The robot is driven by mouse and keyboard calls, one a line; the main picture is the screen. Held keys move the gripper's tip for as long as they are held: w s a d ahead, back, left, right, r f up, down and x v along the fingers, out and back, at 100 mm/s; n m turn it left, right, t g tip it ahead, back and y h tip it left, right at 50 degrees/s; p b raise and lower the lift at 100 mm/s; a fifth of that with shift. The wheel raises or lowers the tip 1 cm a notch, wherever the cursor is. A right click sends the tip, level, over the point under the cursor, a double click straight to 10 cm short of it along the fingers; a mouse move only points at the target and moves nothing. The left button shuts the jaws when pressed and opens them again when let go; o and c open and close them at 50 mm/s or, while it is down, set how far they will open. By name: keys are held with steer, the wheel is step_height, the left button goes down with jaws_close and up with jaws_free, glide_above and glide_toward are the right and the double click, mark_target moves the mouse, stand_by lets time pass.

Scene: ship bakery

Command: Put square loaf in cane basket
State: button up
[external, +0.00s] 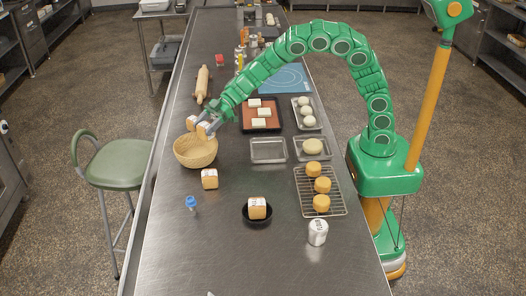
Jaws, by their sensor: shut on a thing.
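My gripper (204,124) is shut on a square loaf (192,123), brown with a pale face, partly hidden by the fingers. It holds the loaf over the far rim of the cane basket (195,153). The basket is a round, woven, straw-coloured bowl on the steel counter near its left edge. I cannot tell whether the loaf touches the rim. The part of the basket's inside that I can see looks empty.
Another loaf (209,180) stands in front of the basket, and one (257,207) sits in a black bowl (257,220). A blue-topped item (191,202) stands nearby. A rolling pin (202,84) lies behind. Trays and a wire rack (333,184) fill the right side.

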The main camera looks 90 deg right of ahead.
mark_target(202, 138)
steer(key=shift+w+a+f, duration=0.1)
steer(key=shift+w+f, duration=0.85)
steer(key=shift+f, duration=1.6)
steer(key=shift+f, duration=0.6)
steer(key=o, duration=1.1)
steer(key=shift+r, duration=0.25)
steer(key=v, duration=1.2)
steer(key=shift+s+r, duration=0.1)
steer(key=shift+r, duration=0.15)
